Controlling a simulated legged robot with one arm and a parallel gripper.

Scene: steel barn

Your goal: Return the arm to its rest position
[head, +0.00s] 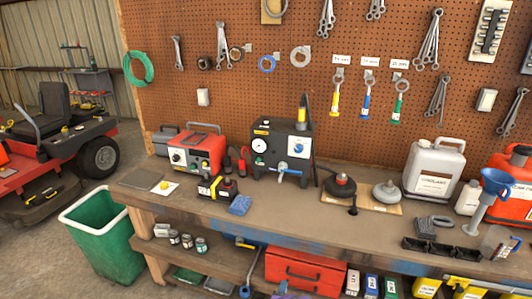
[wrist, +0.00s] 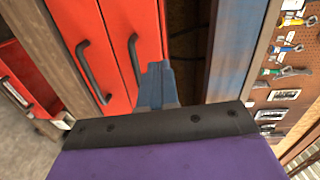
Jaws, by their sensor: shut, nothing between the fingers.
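My gripper (wrist: 156,72) shows in the wrist view as blue-grey fingers closed together, beyond a black band and a purple body. Nothing is between the fingers. Red fronts with black handles (wrist: 92,72) lie beyond and to the left of the fingers; I cannot tell if they touch. The fingers cannot be made out there.
A red toolbox (head: 297,268) sits on the lower shelf. A green bin (head: 112,236) stands left of the bench. The bench holds a red power unit (head: 194,150), a black gauge unit (head: 281,145) and a white coolant jug (head: 433,172). A red mower (head: 50,150) stands at left.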

